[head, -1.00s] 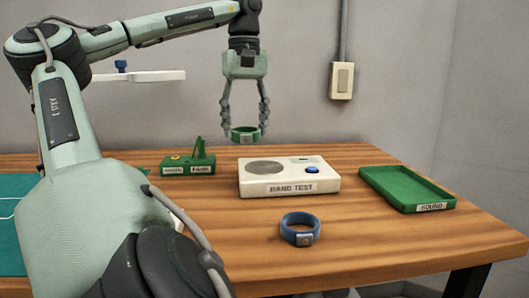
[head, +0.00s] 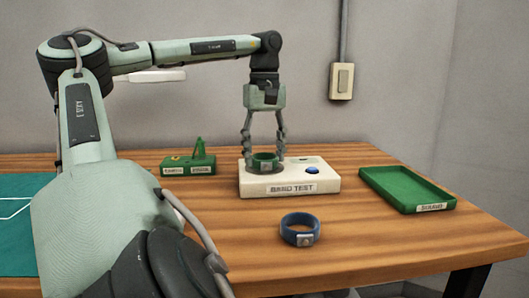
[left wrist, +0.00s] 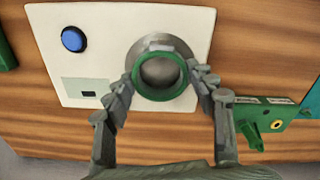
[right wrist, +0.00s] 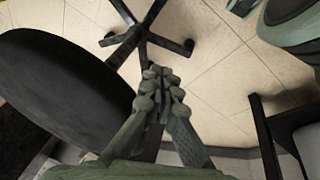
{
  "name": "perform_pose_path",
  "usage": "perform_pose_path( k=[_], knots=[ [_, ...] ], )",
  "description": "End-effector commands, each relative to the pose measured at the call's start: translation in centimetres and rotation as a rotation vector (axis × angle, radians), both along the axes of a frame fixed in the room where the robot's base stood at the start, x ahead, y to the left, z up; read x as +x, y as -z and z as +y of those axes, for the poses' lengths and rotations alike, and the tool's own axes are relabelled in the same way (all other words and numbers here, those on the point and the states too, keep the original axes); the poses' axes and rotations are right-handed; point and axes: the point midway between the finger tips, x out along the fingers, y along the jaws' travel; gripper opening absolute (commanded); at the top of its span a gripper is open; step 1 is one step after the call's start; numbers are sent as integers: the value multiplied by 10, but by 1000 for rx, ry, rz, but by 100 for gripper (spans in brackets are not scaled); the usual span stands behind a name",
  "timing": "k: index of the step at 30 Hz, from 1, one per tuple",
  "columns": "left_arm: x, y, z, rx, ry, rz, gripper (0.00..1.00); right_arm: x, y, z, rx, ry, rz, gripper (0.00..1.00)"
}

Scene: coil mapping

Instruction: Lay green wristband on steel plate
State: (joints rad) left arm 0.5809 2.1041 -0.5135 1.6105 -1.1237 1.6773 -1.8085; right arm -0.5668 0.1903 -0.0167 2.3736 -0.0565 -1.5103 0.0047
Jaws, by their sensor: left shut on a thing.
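The green wristband (head: 264,163) is between the fingers of my left gripper (head: 264,158), which is shut on it. The band is low over the round steel plate (head: 250,168) on the white band tester (head: 290,188); I cannot tell whether it touches. In the left wrist view the green wristband (left wrist: 159,76) shows as a ring over the steel plate (left wrist: 136,58), with my left gripper's fingertips (left wrist: 160,84) on both sides. My right gripper (right wrist: 160,85) shows only in the right wrist view, shut and empty, with floor and chair parts beyond it.
A blue wristband (head: 299,230) lies on the wooden table in front of the tester. A green tray (head: 405,190) is at the right. A small green block (head: 187,165) stands left of the tester. The tester has a blue button (head: 312,170).

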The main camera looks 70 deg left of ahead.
Motion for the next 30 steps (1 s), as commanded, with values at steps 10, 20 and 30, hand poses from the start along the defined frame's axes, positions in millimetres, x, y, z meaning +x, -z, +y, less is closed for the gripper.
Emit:
perform_pose_path(
  k=[10,20,30],
  knots=[
    [0,4,0,0,0,0,74,-5,-5,-1,-4,0,1,0],
    [0,3,0,0,0,0,77,-3,-8,0,-3,0,-5,0],
    [0,-50,1,1,-1,-2,77,7,18,1,11,-4,11,0]
  ],
)
